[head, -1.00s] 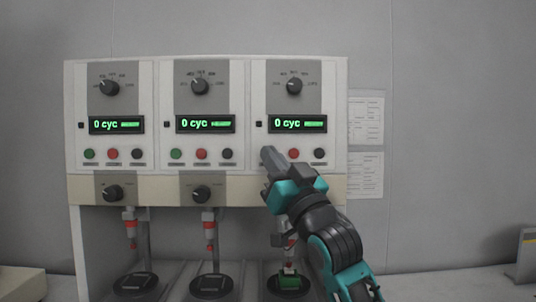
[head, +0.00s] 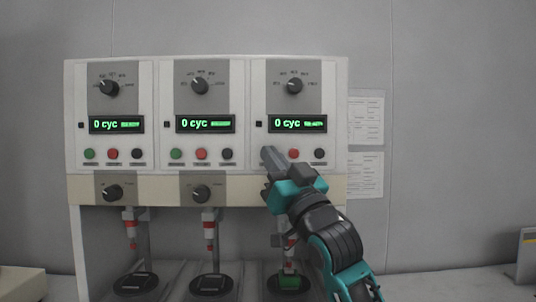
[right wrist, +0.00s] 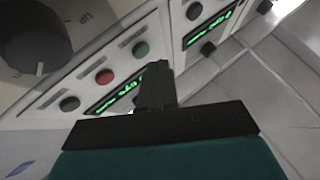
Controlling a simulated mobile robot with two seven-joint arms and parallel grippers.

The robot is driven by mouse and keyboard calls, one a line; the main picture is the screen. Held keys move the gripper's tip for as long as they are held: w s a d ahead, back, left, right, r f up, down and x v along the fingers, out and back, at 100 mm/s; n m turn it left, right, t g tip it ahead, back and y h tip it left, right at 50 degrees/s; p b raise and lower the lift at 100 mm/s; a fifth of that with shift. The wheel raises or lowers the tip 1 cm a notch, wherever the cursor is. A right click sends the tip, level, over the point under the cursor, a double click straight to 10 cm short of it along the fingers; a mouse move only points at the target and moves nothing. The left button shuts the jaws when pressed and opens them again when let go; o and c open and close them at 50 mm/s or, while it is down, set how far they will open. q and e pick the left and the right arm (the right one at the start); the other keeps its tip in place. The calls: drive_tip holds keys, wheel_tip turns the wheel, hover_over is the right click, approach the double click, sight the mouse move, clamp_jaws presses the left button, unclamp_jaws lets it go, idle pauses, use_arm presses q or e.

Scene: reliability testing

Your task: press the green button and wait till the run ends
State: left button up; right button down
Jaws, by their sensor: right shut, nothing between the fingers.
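The test machine has three stations side by side. My right gripper (head: 268,158) is shut and empty, with its tip at the right station's green button, which it hides in the head view. The right wrist view shows that green button (right wrist: 140,49) close beside the fingertips (right wrist: 158,72); I cannot tell whether they touch. The right station's red button (head: 293,154) and black button (head: 319,154) are clear. Its display (head: 298,124) reads "0 cyc" with small unreadable text. A green sample (head: 290,282) sits below, partly behind my arm. My left gripper is not in view.
The middle display (head: 205,124) and left display (head: 116,124) also read "0 cyc". Their green buttons (head: 176,154) (head: 89,154) are uncovered. Paper sheets (head: 365,175) hang on the wall at right. The bench right of the machine is mostly clear.

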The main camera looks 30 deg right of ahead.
idle(0.6)
drive_tip(key=shift+w+d, duration=0.25)
drive_tip(key=shift+w, duration=0.1)
drive_tip(key=shift+w+d+p, duration=0.2)
drive_tip(key=shift+w+p, duration=0.15)
idle(0.6)
drive_tip(key=shift+s, duration=0.1)
drive_tip(key=shift+s+a, duration=0.45)
drive_tip(key=shift+s, duration=0.15)
idle(0.3)
drive_tip(key=s+a, duration=0.1)
drive_tip(key=s, duration=0.2)
drive_tip(key=s+a+p, duration=0.1)
drive_tip(key=shift+s+a, duration=0.15)
drive_tip(key=shift+a, duration=0.15)
